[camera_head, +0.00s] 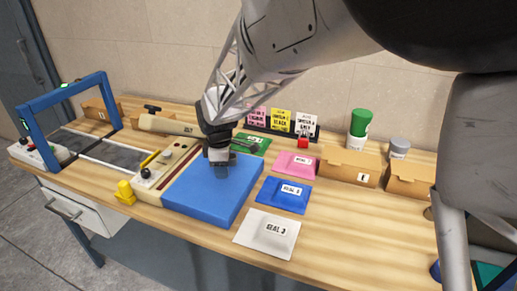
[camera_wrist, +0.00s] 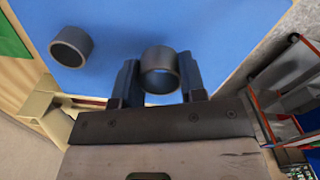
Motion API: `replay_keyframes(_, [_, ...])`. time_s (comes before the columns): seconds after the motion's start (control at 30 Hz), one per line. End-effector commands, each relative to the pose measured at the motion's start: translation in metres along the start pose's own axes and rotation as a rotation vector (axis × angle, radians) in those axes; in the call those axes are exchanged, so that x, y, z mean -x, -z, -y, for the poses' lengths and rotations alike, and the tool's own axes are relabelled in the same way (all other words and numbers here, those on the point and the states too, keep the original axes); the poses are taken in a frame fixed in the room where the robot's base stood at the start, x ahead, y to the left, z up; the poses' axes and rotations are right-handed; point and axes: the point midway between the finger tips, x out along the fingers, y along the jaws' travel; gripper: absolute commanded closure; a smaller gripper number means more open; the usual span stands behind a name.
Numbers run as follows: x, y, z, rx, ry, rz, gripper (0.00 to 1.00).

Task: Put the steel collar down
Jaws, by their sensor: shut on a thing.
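My gripper (camera_wrist: 160,80) is shut on a grey steel collar (camera_wrist: 161,84), whose open round end shows between the two fingers in the wrist view. A second grey ring (camera_wrist: 67,54) is on the blue mat (camera_wrist: 115,20), apart from the fingers and to the left of the held collar. In the head view my gripper (camera_head: 219,157) is over the back part of the blue mat (camera_head: 212,197). The collar is small and dark there, and I cannot tell whether its lower end touches the mat.
Pink (camera_head: 295,163), blue (camera_head: 284,195) and white (camera_head: 267,234) labelled packets lie right of the mat. A control box (camera_head: 166,165) with knobs adjoins its left side. Cardboard boxes (camera_head: 350,166) and a green-capped container (camera_head: 359,126) stand at the back right. The mat's front is clear.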

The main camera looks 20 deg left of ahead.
Motion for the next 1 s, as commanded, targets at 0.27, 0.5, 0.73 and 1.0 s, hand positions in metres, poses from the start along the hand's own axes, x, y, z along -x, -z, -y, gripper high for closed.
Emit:
replay_keyframes(0.27, [-0.003, 0.0, 0.0, 0.0, 0.001, 0.0, 0.86])
replay_keyframes(0.5, [-0.026, 0.0, 0.001, 0.0, 0.002, 0.001, 0.86])
replay_keyframes(0.73, [-0.035, 0.0, 0.0, 0.0, 0.0, 0.0, 0.86])
replay_keyframes(1.0, [-0.036, 0.0, 0.0, 0.0, 0.0, 0.0, 0.86])
